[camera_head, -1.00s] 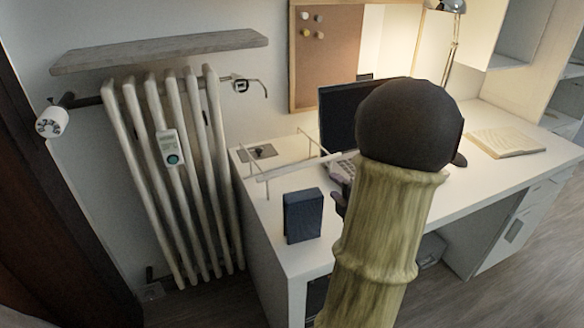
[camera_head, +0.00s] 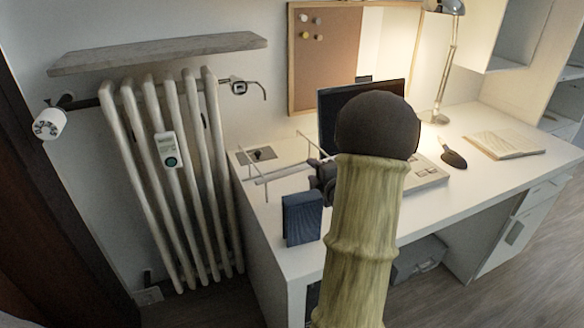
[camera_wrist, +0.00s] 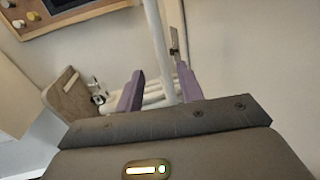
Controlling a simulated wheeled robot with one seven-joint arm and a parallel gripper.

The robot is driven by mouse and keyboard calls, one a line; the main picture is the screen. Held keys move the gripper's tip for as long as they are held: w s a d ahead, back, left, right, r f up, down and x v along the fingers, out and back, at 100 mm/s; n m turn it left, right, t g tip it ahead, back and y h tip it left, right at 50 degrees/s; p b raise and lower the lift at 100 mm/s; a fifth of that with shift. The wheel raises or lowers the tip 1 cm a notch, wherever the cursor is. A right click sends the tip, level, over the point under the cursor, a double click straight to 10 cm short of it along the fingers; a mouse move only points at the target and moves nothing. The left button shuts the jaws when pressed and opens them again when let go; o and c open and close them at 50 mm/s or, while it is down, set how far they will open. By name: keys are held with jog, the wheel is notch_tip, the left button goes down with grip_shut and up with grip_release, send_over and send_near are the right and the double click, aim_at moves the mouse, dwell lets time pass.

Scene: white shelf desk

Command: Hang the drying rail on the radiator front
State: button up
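The drying rail is a thin white bar (camera_head: 285,173) with upright wire ends, standing at the left end of the white desk. In the wrist view its white bar (camera_wrist: 158,45) runs down between my two purple fingers. My gripper (camera_head: 318,172) is at the right part of the bar in the head view. The fingers (camera_wrist: 160,90) are apart, with the bar between them and a gap showing at the left finger. My arm hides the rail's right end. The radiator (camera_head: 180,180) stands left of the desk, its front bare except for a small white-green device (camera_head: 168,150).
A dark blue box (camera_head: 302,218) stands on the desk just in front of the rail. A wooden shelf (camera_head: 160,53) sits above the radiator, with a white valve knob (camera_head: 49,124) at its left. A monitor (camera_head: 340,103) and lamp (camera_head: 444,85) are behind my arm.

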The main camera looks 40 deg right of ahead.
aim_at(307, 168)
jog(key=x, duration=0.5)
jog(key=shift+f+b, duration=0.35)
jog(key=shift+w, duration=0.2)
jog(key=shift+a, duration=0.1)
jog(key=shift+s, duration=0.25)
jog(key=shift+c, duration=0.2)
grip_shut()
